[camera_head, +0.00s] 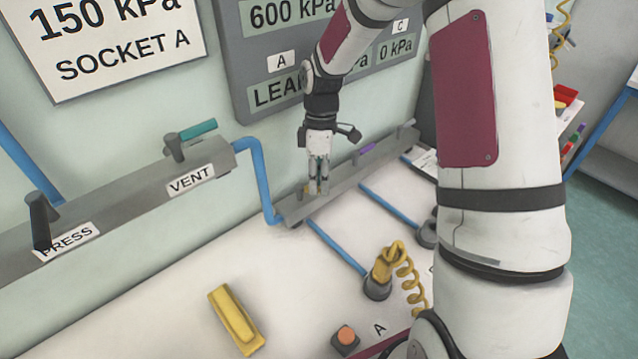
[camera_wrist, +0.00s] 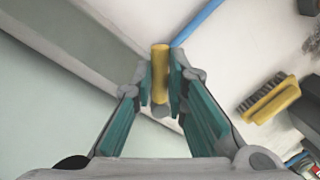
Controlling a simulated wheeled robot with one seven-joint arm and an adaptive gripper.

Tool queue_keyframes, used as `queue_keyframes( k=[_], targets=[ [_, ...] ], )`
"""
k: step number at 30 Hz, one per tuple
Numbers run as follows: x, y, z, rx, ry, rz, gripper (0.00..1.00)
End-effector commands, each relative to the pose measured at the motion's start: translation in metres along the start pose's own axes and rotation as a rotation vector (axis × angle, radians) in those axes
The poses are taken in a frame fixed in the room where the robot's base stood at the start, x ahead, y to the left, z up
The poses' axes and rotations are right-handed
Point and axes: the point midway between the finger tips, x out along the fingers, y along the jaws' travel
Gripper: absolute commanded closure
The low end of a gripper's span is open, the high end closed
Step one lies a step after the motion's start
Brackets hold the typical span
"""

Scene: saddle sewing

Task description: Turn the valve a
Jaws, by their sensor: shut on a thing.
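Valve a is a short yellow handle (camera_wrist: 160,60) on the grey manifold bar (camera_head: 348,176) along the wall. My gripper (camera_head: 318,186) points down over the left end of this bar. In the wrist view, its teal-padded fingers (camera_wrist: 161,88) stand on either side of the yellow handle and are closed on it. In the head view the fingers hide most of the handle. A purple handle (camera_head: 366,148) sits further right on the same bar.
The wall panel (camera_head: 253,56) reads "LEA", partly hidden, beside label A. A teal-handled VENT valve (camera_head: 198,130) and dark PRESS lever (camera_head: 41,218) are at left. Blue pipes, a yellow coiled hose (camera_head: 408,275), a yellow brush (camera_head: 236,318) and an orange button (camera_head: 346,335) occupy the bench.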

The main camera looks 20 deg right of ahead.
Motion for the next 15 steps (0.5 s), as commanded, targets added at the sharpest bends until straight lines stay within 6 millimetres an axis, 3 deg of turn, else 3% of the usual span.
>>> queue_keyframes(
  k=[15],
  targets=[
    [-0.0028,0.0077,-0.0025,-0.147,-0.027,0.005,1.0]
  ],
)
